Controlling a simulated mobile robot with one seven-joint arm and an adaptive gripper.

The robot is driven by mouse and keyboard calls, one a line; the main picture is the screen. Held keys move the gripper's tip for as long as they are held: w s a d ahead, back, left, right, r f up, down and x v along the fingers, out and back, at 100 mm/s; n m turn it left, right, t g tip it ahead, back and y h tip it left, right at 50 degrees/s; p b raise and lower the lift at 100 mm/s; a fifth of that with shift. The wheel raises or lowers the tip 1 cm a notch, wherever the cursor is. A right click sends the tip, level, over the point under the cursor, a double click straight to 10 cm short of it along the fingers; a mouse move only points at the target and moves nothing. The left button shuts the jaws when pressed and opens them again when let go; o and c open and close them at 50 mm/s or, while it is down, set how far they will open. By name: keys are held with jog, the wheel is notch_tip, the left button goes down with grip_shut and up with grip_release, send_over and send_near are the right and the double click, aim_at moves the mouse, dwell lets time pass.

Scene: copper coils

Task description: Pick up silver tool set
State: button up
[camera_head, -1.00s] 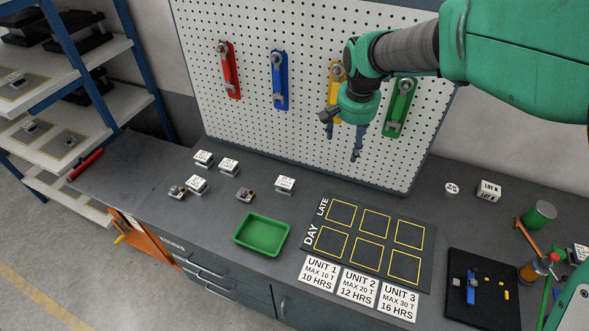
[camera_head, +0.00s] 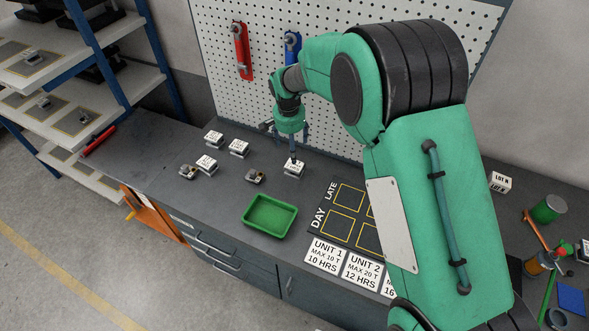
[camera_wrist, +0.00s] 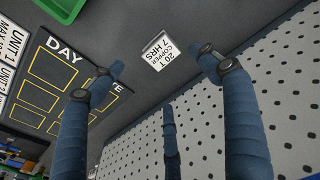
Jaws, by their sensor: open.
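Two small silver-grey metal pieces lie on the bench, one at the left (camera_head: 187,172) and one nearer the middle (camera_head: 255,177). They are too small to tell which is the silver tool set. My gripper (camera_head: 293,155) is open above the bench, right of both pieces, over or close to a white labelled block (camera_head: 293,169). In the wrist view my blue fingers (camera_wrist: 160,62) are spread and empty. The block's top, reading "COPPER 20 T 7 HRS" (camera_wrist: 163,54), shows between them. Neither metal piece can be made out in the wrist view.
Several other white blocks (camera_head: 239,148) stand around the metal pieces. A green tray (camera_head: 270,215) lies in front, beside a black DAY/LATE board (camera_head: 322,226). A pegboard (camera_head: 265,95) with red (camera_head: 242,50) and blue (camera_head: 291,47) tools rises behind.

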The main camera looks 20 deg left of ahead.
aim_at(294, 166)
dwell(0.3)
jog(key=shift+w+f+b, duration=0.15)
jog(key=shift+w+f, duration=0.05)
jog(key=shift+f, duration=1.2)
jog(key=shift+w+f+b, duration=0.1)
jog(key=shift+w+f, duration=0.1)
jog(key=shift+f, duration=1.2)
jog(key=shift+w+f+b, duration=0.15)
jog(key=shift+w+f, duration=0.05)
jog(key=shift+f, duration=1.2)
jog(key=shift+w+f+b, duration=0.2)
jog(key=shift+f, duration=1.1)
jog(key=shift+w+f+b, duration=0.2)
jog(key=shift+f, duration=1.1)
jog(key=c, duration=1.7)
